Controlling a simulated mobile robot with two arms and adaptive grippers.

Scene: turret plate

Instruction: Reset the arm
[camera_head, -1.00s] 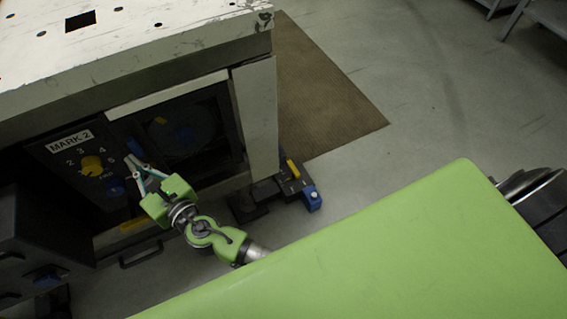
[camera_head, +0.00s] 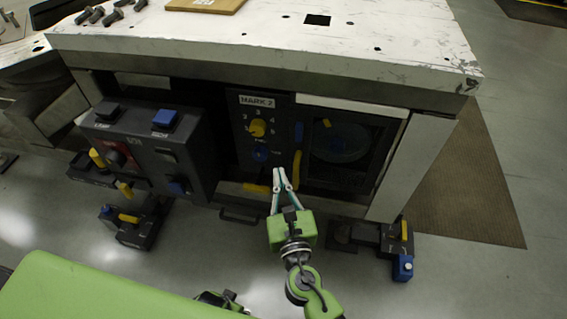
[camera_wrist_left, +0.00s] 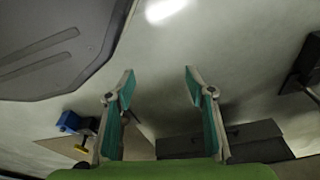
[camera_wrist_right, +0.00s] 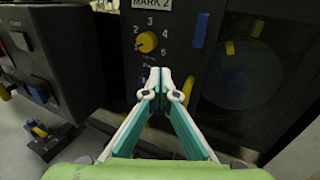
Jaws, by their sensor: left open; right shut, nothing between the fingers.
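My right gripper (camera_head: 281,174) is shut and empty. In the head view it points up at the front of the MARK 2 panel (camera_head: 244,112), just below the panel's blue knob (camera_head: 261,153). In the right wrist view its fingertips (camera_wrist_right: 160,74) meet below the yellow numbered dial (camera_wrist_right: 147,42); I cannot tell whether they touch the panel. My left gripper (camera_wrist_left: 159,78) shows in the left wrist view, open and empty above grey floor. In the head view only a small dark green-and-black part shows at the bottom edge, and I cannot tell which arm it belongs to.
A worn white worktop (camera_head: 275,42) spans the top, with bolts (camera_head: 110,14) and a wooden board (camera_head: 207,3). A dark control box (camera_head: 150,150) stands left of the panel, and a dark round window (camera_head: 343,142) right. Pedal units (camera_head: 398,240) sit on the floor. A brown mat (camera_head: 465,185) lies at right.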

